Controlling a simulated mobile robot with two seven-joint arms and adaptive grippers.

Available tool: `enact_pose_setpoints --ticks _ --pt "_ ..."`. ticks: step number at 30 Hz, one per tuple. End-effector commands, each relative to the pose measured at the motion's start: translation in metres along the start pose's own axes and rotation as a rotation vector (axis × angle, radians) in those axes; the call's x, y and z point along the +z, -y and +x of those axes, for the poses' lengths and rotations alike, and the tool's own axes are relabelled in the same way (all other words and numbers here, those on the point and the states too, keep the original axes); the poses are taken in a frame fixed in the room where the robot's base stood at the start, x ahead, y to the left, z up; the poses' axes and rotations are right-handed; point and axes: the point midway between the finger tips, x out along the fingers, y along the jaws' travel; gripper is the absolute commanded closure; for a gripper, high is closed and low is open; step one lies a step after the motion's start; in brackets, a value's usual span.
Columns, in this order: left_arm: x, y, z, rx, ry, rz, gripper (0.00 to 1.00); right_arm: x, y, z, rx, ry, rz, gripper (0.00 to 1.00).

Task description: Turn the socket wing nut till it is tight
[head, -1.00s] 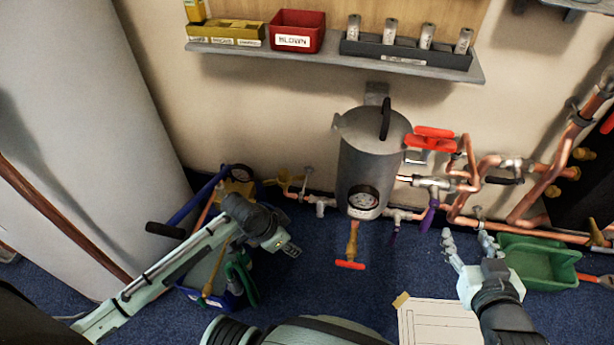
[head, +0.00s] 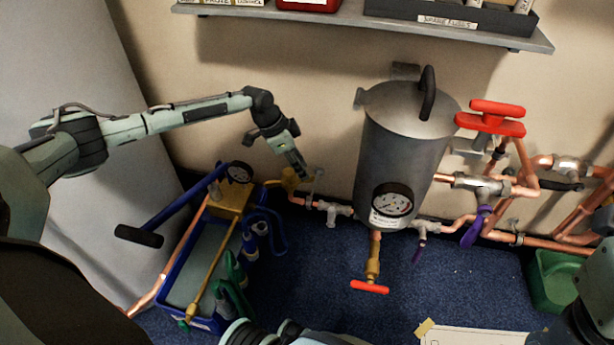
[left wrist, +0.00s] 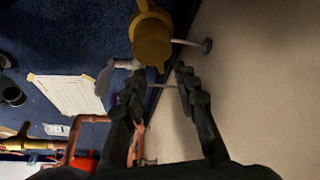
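The brass socket wing nut (head: 290,179) is on the pipe fitting low on the wall, left of the grey tank. In the left wrist view my left gripper (left wrist: 160,78) is open and empty. The brass body lies just beyond its fingertips; I cannot tell whether they touch. My right gripper is out of view.
The grey tank (head: 400,150) with a gauge stands to the right, a red-handled valve (head: 490,118) beside it. A blue tub (head: 195,325) with a gauge pump is below left. A shelf (head: 350,22) overhangs.

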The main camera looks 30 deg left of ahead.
Motion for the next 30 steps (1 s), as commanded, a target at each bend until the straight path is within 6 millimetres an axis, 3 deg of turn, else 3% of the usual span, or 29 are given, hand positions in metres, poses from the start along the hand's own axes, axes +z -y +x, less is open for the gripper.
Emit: enact_pose_setpoints --ticks 1,6,17,24,30 --pt "0.000 0.000 0.011 0.001 0.000 0.000 0.71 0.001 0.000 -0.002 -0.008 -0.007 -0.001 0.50" --pt "-0.001 0.000 0.029 -0.001 -0.001 0.000 0.71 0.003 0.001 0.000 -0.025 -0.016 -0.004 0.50" --pt "-0.001 0.000 0.035 -0.001 0.000 0.001 0.71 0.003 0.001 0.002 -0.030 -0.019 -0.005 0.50" --pt "-0.001 0.000 0.035 -0.001 0.000 0.001 1.00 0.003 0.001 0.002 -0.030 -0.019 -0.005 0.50" --pt "-0.001 0.000 0.035 -0.001 0.000 0.000 1.00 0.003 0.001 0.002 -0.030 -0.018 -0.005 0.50"
